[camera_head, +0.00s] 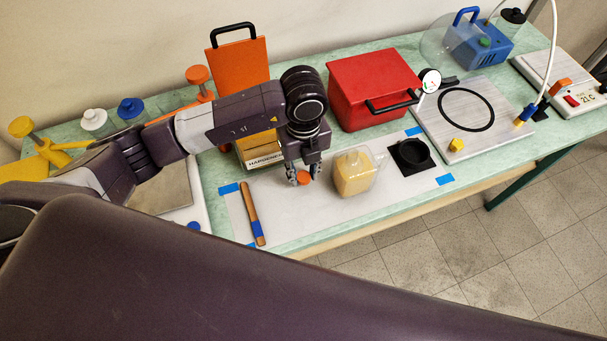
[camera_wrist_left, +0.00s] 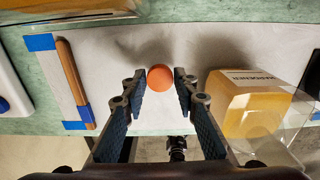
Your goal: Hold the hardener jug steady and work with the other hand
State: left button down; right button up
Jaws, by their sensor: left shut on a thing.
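The hardener jug (camera_head: 355,171) is a clear container with amber liquid on the white mat. In the left wrist view it (camera_wrist_left: 252,108) stands to the right of the fingers, with a label reading HARDENER. My left gripper (camera_head: 303,177) points down over the mat, just left of the jug and apart from it. It is shut on a small round orange cap (camera_wrist_left: 160,78), held between the fingertips. The cap also shows in the head view (camera_head: 303,178). My right gripper is not in view.
A wooden-handled tool (camera_head: 252,213) lies left on the mat (camera_head: 290,225). A HARDENER-labelled holder (camera_head: 264,161) stands behind my left wrist. A red box (camera_head: 370,85) is behind the jug, a black square dish (camera_head: 411,155) right of it. The mat's front is clear.

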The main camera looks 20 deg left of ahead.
pick_arm(q)
notch_tip(320, 180, down, 2)
jog(key=shift+f, duration=0.25)
jog(key=shift+f, duration=0.1)
jog(key=shift+f, duration=0.15)
jog(key=c, duration=1.5)
grip_release()
jog(key=shift+c, duration=0.2)
jog(key=shift+r, duration=0.2)
